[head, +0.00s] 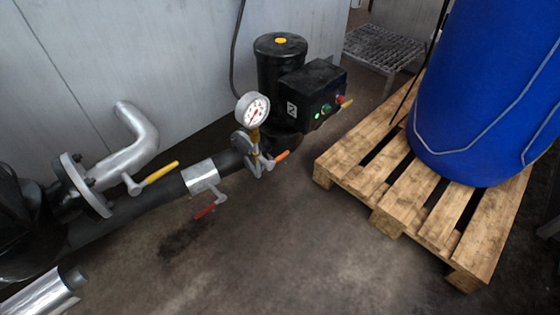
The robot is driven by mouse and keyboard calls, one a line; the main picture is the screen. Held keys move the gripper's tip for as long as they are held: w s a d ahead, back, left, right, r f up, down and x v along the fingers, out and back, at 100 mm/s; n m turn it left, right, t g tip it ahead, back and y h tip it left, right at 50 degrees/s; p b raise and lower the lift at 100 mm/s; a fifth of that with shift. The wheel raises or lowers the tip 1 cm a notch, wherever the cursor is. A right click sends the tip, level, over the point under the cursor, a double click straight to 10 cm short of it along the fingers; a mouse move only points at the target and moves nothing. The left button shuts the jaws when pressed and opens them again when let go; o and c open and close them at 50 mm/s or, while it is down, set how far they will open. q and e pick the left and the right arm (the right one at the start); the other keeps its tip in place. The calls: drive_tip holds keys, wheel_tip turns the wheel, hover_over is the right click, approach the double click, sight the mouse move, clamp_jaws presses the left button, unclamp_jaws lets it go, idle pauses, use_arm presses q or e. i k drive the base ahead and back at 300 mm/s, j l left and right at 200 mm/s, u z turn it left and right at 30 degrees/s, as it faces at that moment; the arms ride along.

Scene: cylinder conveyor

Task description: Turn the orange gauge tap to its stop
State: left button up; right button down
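The orange gauge tap (281,156) is a short orange-tipped lever on the pipe fitting below the round pressure gauge (252,109) in the head view. Its handle points to the right and slightly up from the valve body. The gauge has a white face and a red needle, and stands on a brass-coloured stem. Neither of my grippers is in view, and nothing touches the tap.
A yellow lever (161,173) and a red lever (205,211) sit on the pipework to the left. A black motor (279,70) with a control box (312,92) stands behind. A wooden pallet (345,153) carries a blue drum (480,90) at right. The floor in front is clear.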

sight(270, 166)
drive_tip(key=i+l+u, duration=0.35)
drive_tip(key=l+u, duration=0.15)
drive_tip(key=l, duration=0.25)
drive_tip(key=i+l+u, duration=0.25)
drive_tip(key=l, duration=0.15)
drive_tip(key=i+j+u, duration=0.1)
drive_tip(key=j, duration=0.35)
